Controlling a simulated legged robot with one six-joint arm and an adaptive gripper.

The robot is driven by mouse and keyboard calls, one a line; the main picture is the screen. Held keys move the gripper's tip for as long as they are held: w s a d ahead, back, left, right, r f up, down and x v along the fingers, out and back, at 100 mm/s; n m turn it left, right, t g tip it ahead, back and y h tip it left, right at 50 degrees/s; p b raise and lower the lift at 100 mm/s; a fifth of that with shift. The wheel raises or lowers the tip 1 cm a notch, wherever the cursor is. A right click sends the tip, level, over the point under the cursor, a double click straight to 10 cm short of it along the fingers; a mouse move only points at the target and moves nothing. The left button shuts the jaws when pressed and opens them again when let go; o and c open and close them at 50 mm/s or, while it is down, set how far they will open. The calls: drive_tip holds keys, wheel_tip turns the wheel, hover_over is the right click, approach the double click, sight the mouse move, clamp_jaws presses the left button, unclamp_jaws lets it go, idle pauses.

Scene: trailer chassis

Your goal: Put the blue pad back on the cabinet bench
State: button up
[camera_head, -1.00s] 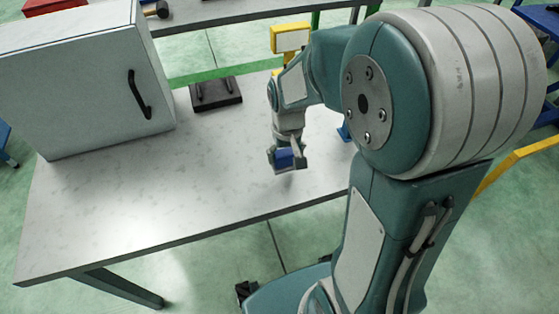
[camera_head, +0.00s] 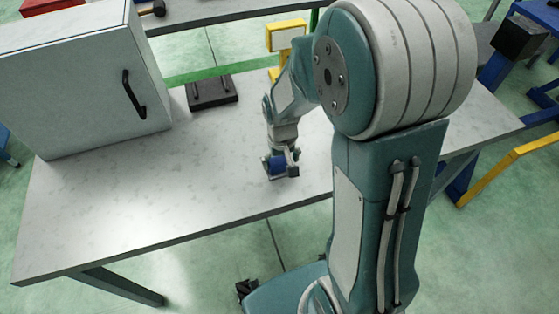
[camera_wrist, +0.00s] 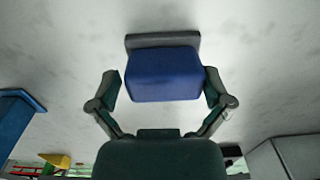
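The blue pad (camera_wrist: 163,75) has a blue block on a grey plate and sits between the fingers of my gripper in the wrist view. In the head view the blue pad (camera_head: 277,165) is low at the top of the cabinet bench (camera_head: 190,200), near its front edge, and appears to rest on it. My gripper (camera_wrist: 163,88) points down around the pad with its fingers spread on either side. A thin gap shows at the left finger; the right finger is very close to the pad. In the head view my gripper (camera_head: 281,163) partly hides the pad.
A white cabinet (camera_head: 80,85) with a black handle stands on the bench's left. A dark flat stand (camera_head: 212,92) lies behind the pad. A yellow-framed box (camera_head: 286,36) stands at the back. The bench left of my gripper is clear.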

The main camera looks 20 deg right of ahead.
sight(280, 159)
drive_tip(key=shift+a+r, duration=0.1)
drive_tip(key=shift+a, duration=0.05)
wheel_tip(280, 159, up, 11)
drive_tip(key=s+r+t, duration=0.5)
drive_tip(key=s+r, duration=0.5)
drive_tip(key=s, duration=0.4)
drive_tip(key=shift+t, duration=0.3)
idle(1.1)
